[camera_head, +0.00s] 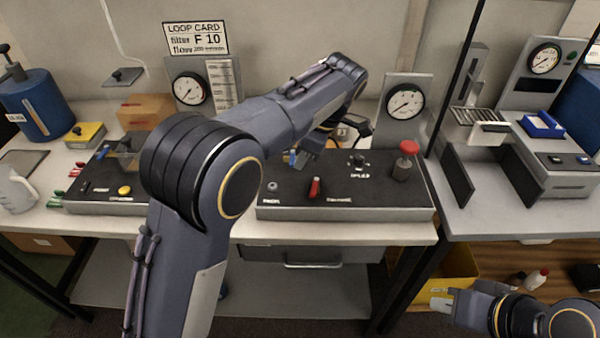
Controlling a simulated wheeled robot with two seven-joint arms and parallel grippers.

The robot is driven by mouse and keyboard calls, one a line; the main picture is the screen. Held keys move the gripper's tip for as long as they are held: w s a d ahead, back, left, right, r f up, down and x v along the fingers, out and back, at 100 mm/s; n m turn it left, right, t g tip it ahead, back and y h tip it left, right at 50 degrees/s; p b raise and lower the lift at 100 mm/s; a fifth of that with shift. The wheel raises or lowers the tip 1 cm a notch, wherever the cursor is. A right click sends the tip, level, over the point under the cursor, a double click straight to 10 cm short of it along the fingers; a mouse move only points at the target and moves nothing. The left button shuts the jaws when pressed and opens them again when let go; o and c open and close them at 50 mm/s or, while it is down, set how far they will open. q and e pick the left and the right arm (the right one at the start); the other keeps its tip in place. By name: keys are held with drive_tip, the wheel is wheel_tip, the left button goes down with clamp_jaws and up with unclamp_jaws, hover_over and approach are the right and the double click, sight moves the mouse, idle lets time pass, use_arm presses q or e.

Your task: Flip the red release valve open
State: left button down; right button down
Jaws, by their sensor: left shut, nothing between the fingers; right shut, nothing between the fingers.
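A small red lever (315,187) stands up from the dark top of the middle panel (360,205). A red round knob (409,147) sits on a short post at the panel's right end. The labels are too small to tell which is the release valve. My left gripper (303,162) is shut and empty, pointing down above the back left part of the panel, behind the red lever and apart from it. My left arm hides part of the bench and panel. My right gripper (438,301) is shut and empty at the lower right, below the bench top.
Gauges (405,101) stand behind the panel. A left panel with a yellow button (124,190) is partly behind my arm. A blue canister (37,104) stands at far left. A right-hand bench (500,218) holds a machine and blue tray (541,125). A yellow bin (447,275) is below.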

use_arm(q)
drive_tip(key=shift+v, duration=1.75)
drive_tip(key=shift+s, duration=0.15)
